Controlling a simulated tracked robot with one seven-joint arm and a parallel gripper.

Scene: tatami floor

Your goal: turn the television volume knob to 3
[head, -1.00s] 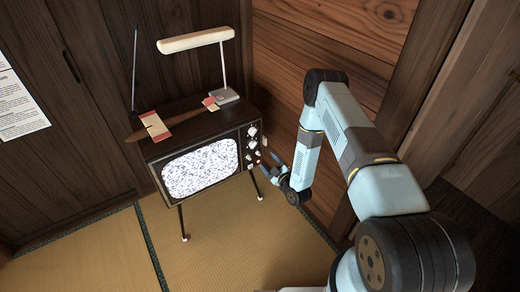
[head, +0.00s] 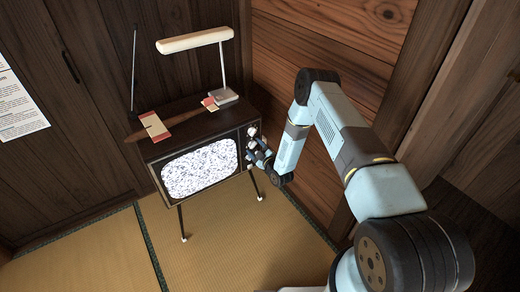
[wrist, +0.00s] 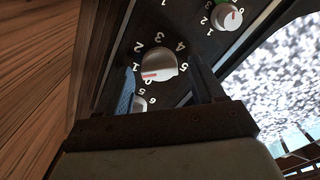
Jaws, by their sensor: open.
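The television (head: 215,130) stands on thin legs, its lit screen (head: 201,170) showing static. My gripper (head: 259,153) is at the knob panel on the screen's right and hides much of it. In the wrist view my gripper (wrist: 165,82) is open, with one finger on each side of a grey knob (wrist: 160,63). Contact with the knob cannot be told. Numbers surround this knob, and its red mark points left, near 0 and 1. Another knob (wrist: 229,17) is at the upper right, and one (wrist: 139,104) below is partly hidden. Which one is volume is not readable.
A lamp (head: 196,41), an antenna (head: 134,70) and a brown stick-like object (head: 180,117) with a red-and-cream card (head: 155,126) are on the television. A wooden wall (head: 310,50) stands close on the right. The tatami (head: 215,240) in front is clear.

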